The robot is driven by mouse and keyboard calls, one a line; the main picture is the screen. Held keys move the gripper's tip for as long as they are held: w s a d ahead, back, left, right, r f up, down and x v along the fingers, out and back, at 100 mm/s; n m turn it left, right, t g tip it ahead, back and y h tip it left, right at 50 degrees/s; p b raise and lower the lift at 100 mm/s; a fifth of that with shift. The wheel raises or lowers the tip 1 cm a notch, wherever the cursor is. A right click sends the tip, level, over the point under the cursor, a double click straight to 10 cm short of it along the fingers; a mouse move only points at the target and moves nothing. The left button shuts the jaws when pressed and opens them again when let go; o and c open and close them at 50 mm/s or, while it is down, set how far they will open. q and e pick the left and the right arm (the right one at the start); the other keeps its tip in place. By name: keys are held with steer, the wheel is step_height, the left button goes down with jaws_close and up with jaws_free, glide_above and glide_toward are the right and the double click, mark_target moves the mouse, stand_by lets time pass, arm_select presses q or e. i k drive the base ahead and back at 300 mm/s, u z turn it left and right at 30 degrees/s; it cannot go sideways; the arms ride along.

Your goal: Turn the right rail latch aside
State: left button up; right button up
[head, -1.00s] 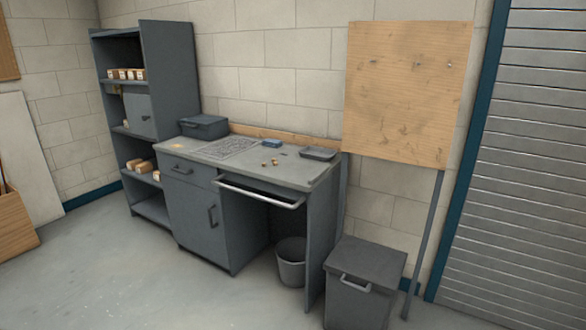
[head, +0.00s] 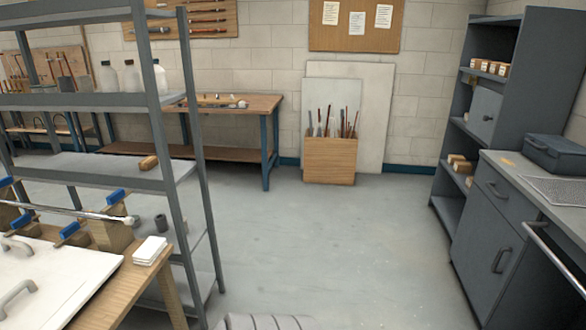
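At the left edge, a wooden workbench (head: 112,306) carries a metal pipe (head: 70,212) lying across wooden blocks (head: 112,237). Several small blue pieces sit at the blocks, among them one at the pipe's right end (head: 114,196) and one nearer the front (head: 70,229). They may be latches, but I cannot tell which, if any, is the right rail latch. A white panel with grey handles (head: 62,282) lies on the bench in front of them. Neither of my grippers is in view.
A grey shelving rack (head: 162,145) with white bottles (head: 110,77) stands behind the bench. A wooden table (head: 262,104) and a crate of rods (head: 330,160) stand at the back wall. Grey cabinets (head: 470,235) line the right. The floor (head: 320,245) between is clear.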

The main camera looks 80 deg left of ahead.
mark_target(118, 195)
steer(key=u, duration=2.75)
